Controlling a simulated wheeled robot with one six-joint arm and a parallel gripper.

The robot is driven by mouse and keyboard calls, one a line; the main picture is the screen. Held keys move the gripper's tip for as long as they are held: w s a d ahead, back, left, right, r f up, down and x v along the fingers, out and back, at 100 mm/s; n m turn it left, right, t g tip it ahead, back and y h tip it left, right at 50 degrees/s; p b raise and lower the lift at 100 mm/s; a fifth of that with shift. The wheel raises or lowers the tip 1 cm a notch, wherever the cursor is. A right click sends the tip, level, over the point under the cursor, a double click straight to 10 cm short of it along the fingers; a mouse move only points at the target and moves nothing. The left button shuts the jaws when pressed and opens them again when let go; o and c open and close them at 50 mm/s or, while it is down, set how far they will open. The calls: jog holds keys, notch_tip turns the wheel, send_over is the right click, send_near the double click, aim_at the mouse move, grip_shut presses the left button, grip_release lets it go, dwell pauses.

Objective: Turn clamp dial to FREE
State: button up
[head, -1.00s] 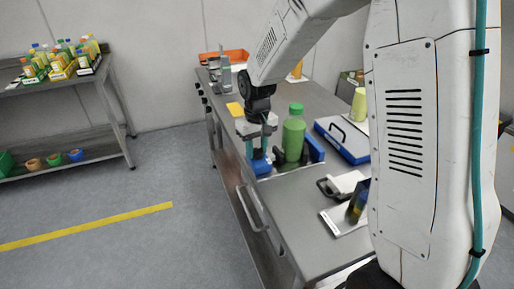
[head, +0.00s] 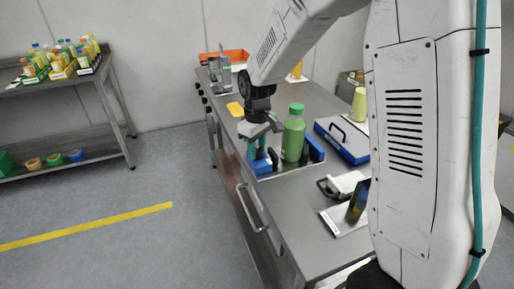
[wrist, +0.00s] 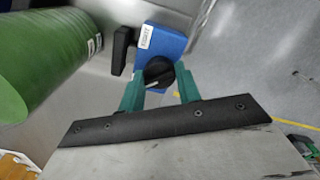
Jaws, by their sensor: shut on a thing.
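The clamp dial (wrist: 158,72) is a small round black knob with a pale mark, on the end of a blue clamp block (wrist: 165,42). My gripper (wrist: 160,86) has its teal fingers on both sides of the dial, shut on it. In the head view, my gripper (head: 260,153) points down at the blue block at the bench's front left edge, and its fingers hide the dial. A black clamp jaw (wrist: 122,50) stands beside the block. A green bottle (head: 293,135) stands upright just right of the gripper. I cannot read a FREE mark.
A blue case (head: 343,140) lies right of the bottle on the grey bench (head: 290,205). The bench front has a rail handle (head: 250,208). Open floor lies to the left.

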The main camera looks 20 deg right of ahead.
aim_at(257, 151)
jog(key=o, duration=1)
jog(key=shift+c, duration=0.2)
jog(key=shift+r, duration=0.15)
notch_tip(257, 151, up, 8)
jog(key=shift+f, duration=0.2)
